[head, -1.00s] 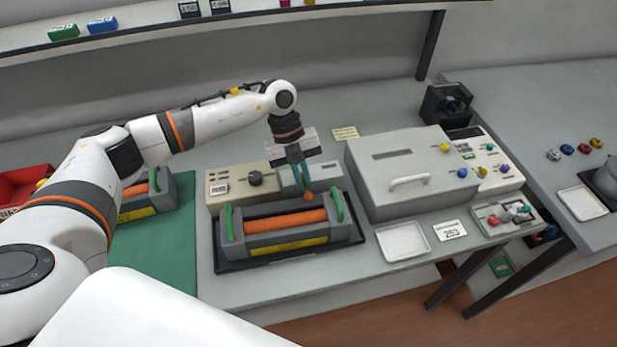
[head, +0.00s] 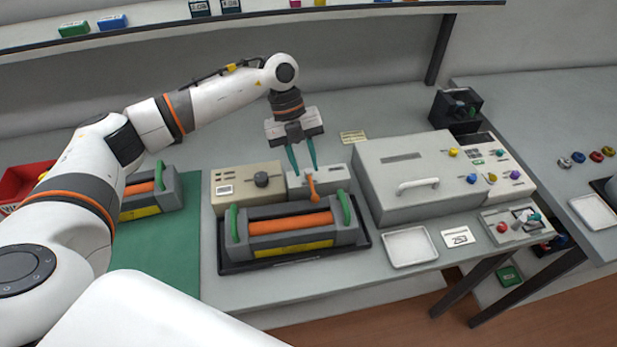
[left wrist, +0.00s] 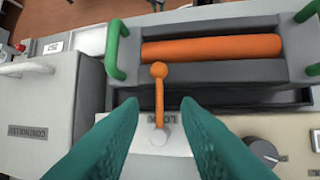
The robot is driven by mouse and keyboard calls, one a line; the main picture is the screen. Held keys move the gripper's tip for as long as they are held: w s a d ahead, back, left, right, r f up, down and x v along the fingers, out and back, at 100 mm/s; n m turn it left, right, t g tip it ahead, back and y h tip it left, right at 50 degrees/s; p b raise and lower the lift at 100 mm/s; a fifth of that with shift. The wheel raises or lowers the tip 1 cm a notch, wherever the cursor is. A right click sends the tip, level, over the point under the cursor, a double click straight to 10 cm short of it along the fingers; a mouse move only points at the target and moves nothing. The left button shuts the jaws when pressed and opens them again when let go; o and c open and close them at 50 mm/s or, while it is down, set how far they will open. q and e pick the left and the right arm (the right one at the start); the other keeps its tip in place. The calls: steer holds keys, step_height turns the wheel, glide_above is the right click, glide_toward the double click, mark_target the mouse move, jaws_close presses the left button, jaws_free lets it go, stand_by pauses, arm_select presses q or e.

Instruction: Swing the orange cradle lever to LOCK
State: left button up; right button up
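The orange cradle lever (head: 313,187) stands on a light grey box (head: 333,178) behind the toner cradle (head: 363,240). In the left wrist view the lever (left wrist: 159,95) runs straight from a pale pivot toward the cartridge, its ball end nearest the cartridge. It crosses a label that seems to read LOCK, partly covered by the lever. A grey cartridge with an orange roller (head: 290,222) and green handles sits in the cradle. My left gripper (head: 304,170) is open and empty above and behind the lever, its teal fingers spread either side of it in the wrist view (left wrist: 162,112). My right gripper is out of view.
A beige box with a dark knob (head: 261,180) stands left of the lever box. A large grey unit (head: 410,165) stands to the right, with a white tray (head: 410,247) before it. Another cartridge (head: 150,193) lies on the green mat (head: 160,250).

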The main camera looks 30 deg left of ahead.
arm_select(q)
steer(key=b+v, duration=0.1)
steer(key=v, duration=0.6)
stand_by(0.4)
